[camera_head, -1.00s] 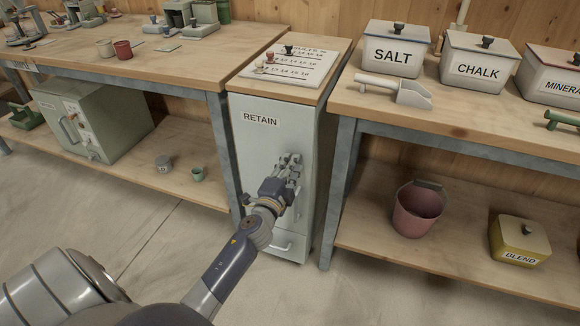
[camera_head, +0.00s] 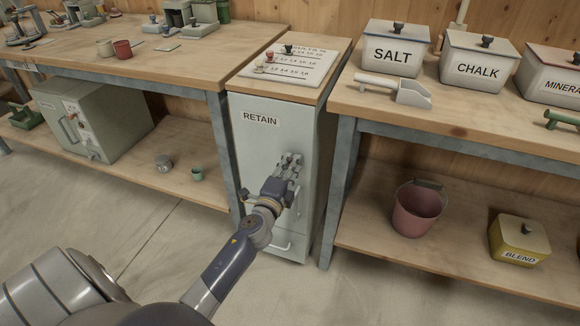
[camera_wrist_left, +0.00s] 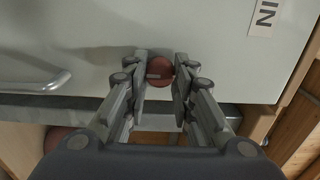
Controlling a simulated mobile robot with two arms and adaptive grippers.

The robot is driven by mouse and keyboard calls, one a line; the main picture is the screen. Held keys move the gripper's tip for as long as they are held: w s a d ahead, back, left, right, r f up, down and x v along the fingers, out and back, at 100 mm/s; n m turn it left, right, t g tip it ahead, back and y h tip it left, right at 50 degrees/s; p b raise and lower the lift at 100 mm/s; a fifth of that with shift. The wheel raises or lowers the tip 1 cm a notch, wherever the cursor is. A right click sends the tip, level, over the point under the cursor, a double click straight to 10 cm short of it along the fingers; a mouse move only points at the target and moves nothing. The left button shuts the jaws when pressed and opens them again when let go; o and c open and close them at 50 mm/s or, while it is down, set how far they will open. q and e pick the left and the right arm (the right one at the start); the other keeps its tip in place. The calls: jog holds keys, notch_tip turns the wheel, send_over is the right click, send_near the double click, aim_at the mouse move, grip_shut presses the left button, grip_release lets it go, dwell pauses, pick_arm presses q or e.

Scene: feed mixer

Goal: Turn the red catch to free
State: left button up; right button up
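The red catch (camera_wrist_left: 160,70) is a small round red knob with a paler bar across it, on the pale face of the cabinet marked RETAIN (camera_head: 262,145). In the left wrist view my left gripper (camera_wrist_left: 161,62) has one finger on each side of the catch, with the fingers apart. The finger edges lie close to the catch; I cannot tell if they touch it. In the head view the left gripper (camera_head: 291,163) is in front of the cabinet face and hides the catch. My right gripper is not in view.
A metal handle (camera_wrist_left: 35,82) lies to the left of the catch in the wrist view. Benches flank the cabinet, the right one with a salt box (camera_head: 395,52) on top and a pink bucket (camera_head: 417,210) on its shelf. A board with stamps (camera_head: 290,65) lies on the cabinet.

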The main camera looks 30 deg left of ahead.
pick_arm(q)
jog(key=o, duration=0.3)
jog(key=shift+o, duration=0.2)
jog(key=v, duration=1.2)
jog(key=shift+a+f, duration=0.1)
jog(key=shift+f, duration=0.05)
